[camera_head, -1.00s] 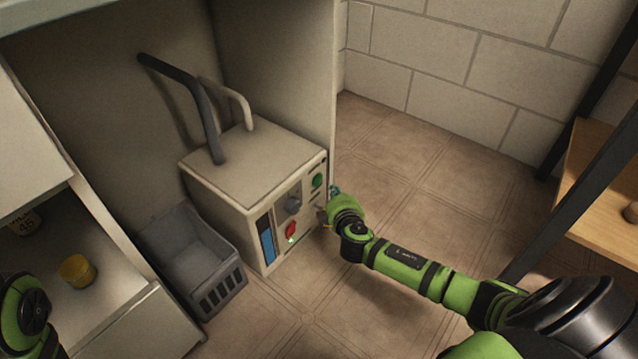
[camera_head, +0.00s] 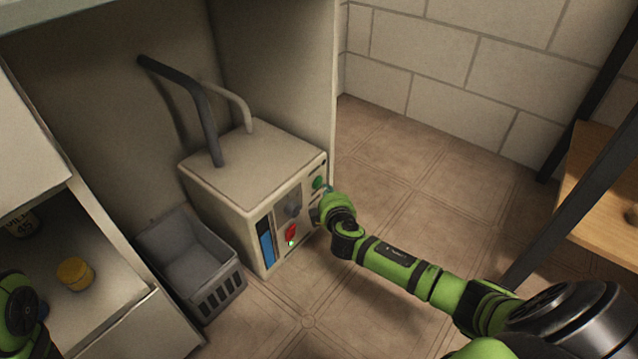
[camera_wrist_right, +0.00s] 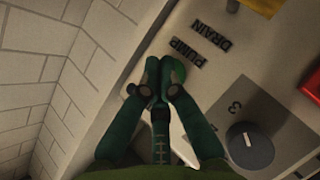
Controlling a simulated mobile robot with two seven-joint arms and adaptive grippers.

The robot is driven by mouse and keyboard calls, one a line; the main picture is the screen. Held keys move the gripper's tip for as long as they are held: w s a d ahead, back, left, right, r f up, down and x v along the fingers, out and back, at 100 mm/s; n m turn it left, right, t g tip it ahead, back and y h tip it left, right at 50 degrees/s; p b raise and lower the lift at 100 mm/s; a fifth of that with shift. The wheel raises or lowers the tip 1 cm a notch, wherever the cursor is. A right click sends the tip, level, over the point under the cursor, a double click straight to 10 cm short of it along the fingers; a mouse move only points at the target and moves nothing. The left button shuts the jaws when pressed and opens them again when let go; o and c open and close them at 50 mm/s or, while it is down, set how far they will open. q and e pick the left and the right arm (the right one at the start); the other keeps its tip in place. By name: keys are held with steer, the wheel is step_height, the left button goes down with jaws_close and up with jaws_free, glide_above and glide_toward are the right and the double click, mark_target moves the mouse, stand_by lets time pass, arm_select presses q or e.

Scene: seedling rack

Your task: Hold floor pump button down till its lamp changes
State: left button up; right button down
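The pump unit (camera_head: 225,172) is a pale box on the floor. Its front panel bears a round green button (camera_head: 317,183), a grey knob (camera_head: 293,207), a red part (camera_head: 291,230) and a small pale-green lit lamp (camera_head: 291,243). In the right wrist view, the green button (camera_wrist_right: 176,70) sits beside the "PUMP" label (camera_wrist_right: 187,53). My right gripper (camera_wrist_right: 160,75) is shut and empty, its tips at the button and partly covering it. Whether the button is pressed in cannot be told. My left gripper is out of view; only my left arm shows at the lower left.
A grey basket (camera_head: 188,262) stands left of the unit. A blue gauge (camera_head: 266,245) is on the panel. A dark hose (camera_head: 195,90) rises from the unit's top. A cabinet wall (camera_head: 285,75) stands behind. Tiled floor (camera_head: 420,180) is free to the right.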

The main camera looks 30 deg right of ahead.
stand_by(0.8)
steer(key=shift+w+a, duration=0.15)
steer(key=shift+w, duration=0.25)
steer(key=shift+w+a, duration=0.2)
steer(key=shift+w, duration=0.15)
stand_by(1.8)
steer(key=shift+s, duration=0.15)
steer(key=shift+s+d, duration=0.35)
steer(key=shift+s, duration=0.25)
steer(key=shift+s+d+p, duration=0.3)
steer(key=shift+s+p, duration=0.05)
steer(key=shift+s, duration=0.4)
steer(key=shift+s+d+p, duration=0.35)
steer(key=shift+s+p, duration=0.05)
steer(key=shift+s, duration=0.4)
steer(key=shift+s+d+p, duration=0.3)
steer(key=shift+s+p, duration=0.05)
steer(key=shift+s, duration=0.4)
